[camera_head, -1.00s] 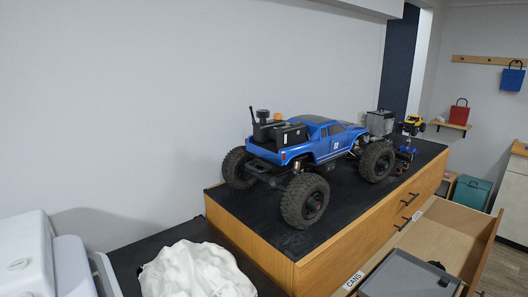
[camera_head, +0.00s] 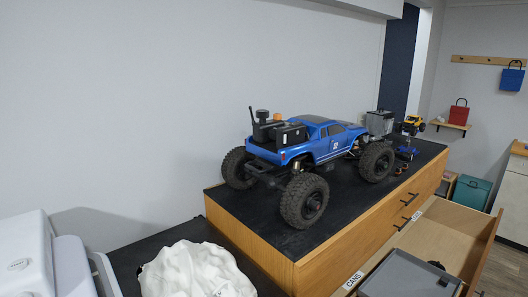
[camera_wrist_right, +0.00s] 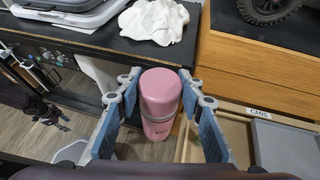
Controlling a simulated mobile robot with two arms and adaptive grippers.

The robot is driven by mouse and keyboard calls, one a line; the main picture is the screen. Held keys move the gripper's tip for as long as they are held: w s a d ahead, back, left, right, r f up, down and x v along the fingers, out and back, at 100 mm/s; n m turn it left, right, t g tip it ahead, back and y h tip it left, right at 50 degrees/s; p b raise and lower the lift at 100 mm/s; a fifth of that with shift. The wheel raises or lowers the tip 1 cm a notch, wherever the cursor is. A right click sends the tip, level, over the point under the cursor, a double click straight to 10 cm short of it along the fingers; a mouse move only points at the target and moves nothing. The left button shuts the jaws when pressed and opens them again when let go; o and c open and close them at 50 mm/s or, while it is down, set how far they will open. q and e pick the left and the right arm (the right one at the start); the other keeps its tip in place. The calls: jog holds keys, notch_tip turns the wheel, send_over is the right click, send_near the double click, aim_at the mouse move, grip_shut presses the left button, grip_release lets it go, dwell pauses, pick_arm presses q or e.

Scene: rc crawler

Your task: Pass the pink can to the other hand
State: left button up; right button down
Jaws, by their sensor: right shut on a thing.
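The pink can (camera_wrist_right: 161,98) is upright between the fingers of my right gripper (camera_wrist_right: 160,92) in the right wrist view. The gripper is shut on it, with a finger against each side. The can is held in front of the dark counter edge, with the floor visible below. The pink can and both grippers are out of the head view.
A blue RC crawler (camera_head: 310,145) stands on the black-topped wooden cabinet (camera_head: 232,199). An open drawer (camera_head: 440,240) labelled CANS sticks out and holds a grey box (camera_head: 410,276). A crumpled white cloth (camera_head: 196,270) lies on the lower black counter. White equipment (camera_head: 40,255) stands at left.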

jog(key=a+f+b, duration=0.1)
jog(key=w+a+f+b, duration=0.1)
jog(key=shift+a+f, duration=0.25)
jog(key=shift+a, duration=0.15)
jog(key=shift+r, duration=0.1)
